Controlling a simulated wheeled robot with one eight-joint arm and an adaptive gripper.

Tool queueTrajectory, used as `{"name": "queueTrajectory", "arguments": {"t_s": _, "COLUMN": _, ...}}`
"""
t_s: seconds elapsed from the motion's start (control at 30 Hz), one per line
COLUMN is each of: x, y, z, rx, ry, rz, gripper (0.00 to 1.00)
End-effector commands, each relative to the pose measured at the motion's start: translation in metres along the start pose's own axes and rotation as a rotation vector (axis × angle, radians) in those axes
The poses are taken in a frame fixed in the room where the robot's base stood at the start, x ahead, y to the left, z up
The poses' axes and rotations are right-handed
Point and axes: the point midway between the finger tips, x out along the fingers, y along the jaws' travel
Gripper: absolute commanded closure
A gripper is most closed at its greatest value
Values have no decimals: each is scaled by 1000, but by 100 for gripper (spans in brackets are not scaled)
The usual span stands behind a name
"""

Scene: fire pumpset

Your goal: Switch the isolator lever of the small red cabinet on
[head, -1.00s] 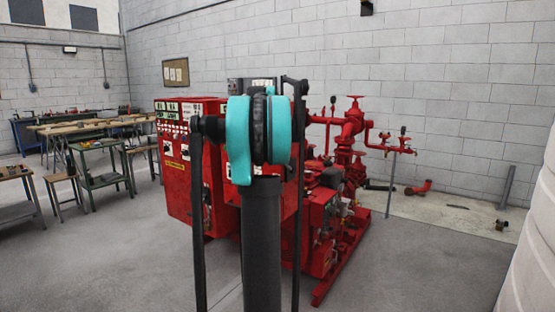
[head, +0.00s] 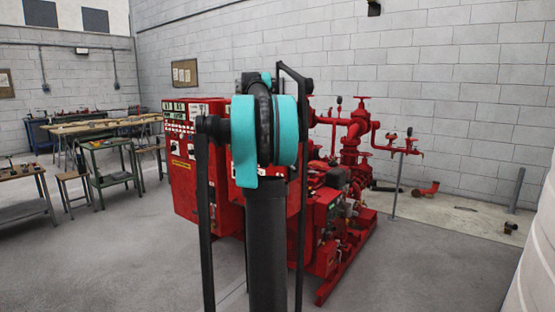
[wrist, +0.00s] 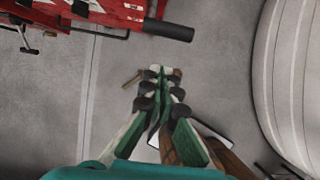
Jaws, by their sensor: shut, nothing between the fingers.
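Red control cabinets stand at the pumpset in the head view. A taller one (head: 183,190) with labels and dark switches shows at the left. Another red cabinet is partly hidden behind my arm. I cannot tell for certain which is the small red cabinet, and I cannot make out its isolator lever. In the wrist view my gripper (wrist: 161,76) is shut and empty, pointing down over the grey floor, apart from the red machinery (wrist: 105,12) at the top left. My gripper is not visible in the head view.
Red pump pipework (head: 352,140) stands right of my arm, on a red base frame. Workbenches (head: 107,165) stand at the left. A large white rounded tank (wrist: 291,75) is close on the right. The floor between the tank and pumpset is clear.

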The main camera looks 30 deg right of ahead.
Motion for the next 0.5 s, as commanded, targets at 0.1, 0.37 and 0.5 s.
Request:
{"name": "queueTrajectory", "arguments": {"t_s": 0.1, "x": -18, "y": 0, "z": 4, "rx": -1, "ry": 0, "rz": 0, "gripper": 100}}
{"name": "queueTrajectory", "arguments": {"t_s": 0.37, "x": -35, "y": 0, "z": 7, "rx": 0, "ry": 1, "rz": 0, "gripper": 100}}
{"name": "queueTrajectory", "arguments": {"t_s": 0.5, "x": -36, "y": 0, "z": 7, "rx": 0, "ry": 1, "rz": 0, "gripper": 100}}
